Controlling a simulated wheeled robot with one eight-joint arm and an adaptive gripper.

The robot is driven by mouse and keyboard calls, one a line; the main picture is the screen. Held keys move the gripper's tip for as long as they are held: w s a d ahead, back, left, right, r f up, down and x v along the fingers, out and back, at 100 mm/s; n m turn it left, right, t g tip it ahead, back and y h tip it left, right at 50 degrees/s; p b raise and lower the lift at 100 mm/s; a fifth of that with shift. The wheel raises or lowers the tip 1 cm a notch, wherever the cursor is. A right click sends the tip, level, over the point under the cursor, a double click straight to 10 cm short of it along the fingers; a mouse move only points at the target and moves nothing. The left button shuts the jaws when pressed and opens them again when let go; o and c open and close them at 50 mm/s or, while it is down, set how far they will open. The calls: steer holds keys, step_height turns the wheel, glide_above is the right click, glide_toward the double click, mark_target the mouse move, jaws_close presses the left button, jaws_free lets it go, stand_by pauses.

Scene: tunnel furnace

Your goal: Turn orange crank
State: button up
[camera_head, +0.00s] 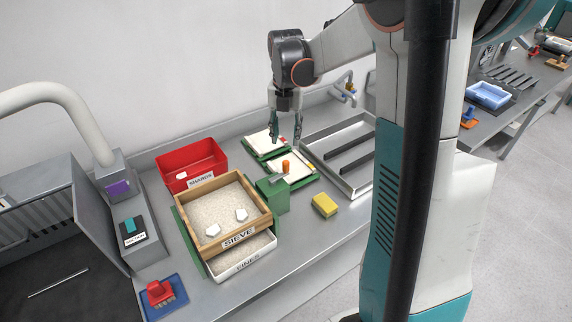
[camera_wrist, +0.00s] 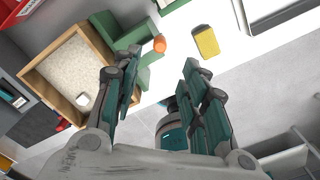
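The orange crank knob (camera_head: 286,165) stands upright on a grey arm beside a green box (camera_head: 273,196) at the right side of the wooden sieve (camera_head: 262,222). In the wrist view the orange knob (camera_wrist: 160,44) shows beyond my fingers, near the green box (camera_wrist: 150,72) and the sieve frame (camera_wrist: 37,75). My gripper (camera_head: 285,140) points down above and behind the knob, apart from it. Its two fingers are spread with nothing between them, as the wrist view also shows (camera_wrist: 160,95).
A yellow sponge (camera_head: 325,205) lies right of the green box. A red bin (camera_head: 192,166) stands behind the sieve, and a white fines drawer (camera_head: 243,259) sits below it. A metal tray (camera_head: 318,142) with dark bars is at right. White sheets on green boards (camera_head: 262,141) lie behind the crank.

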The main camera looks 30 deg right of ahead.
mark_target(286, 161)
step_height(286, 161, down, 13)
steer(key=shift+r+b, duration=0.1)
steer(key=shift+b, duration=1.05)
jaws_close()
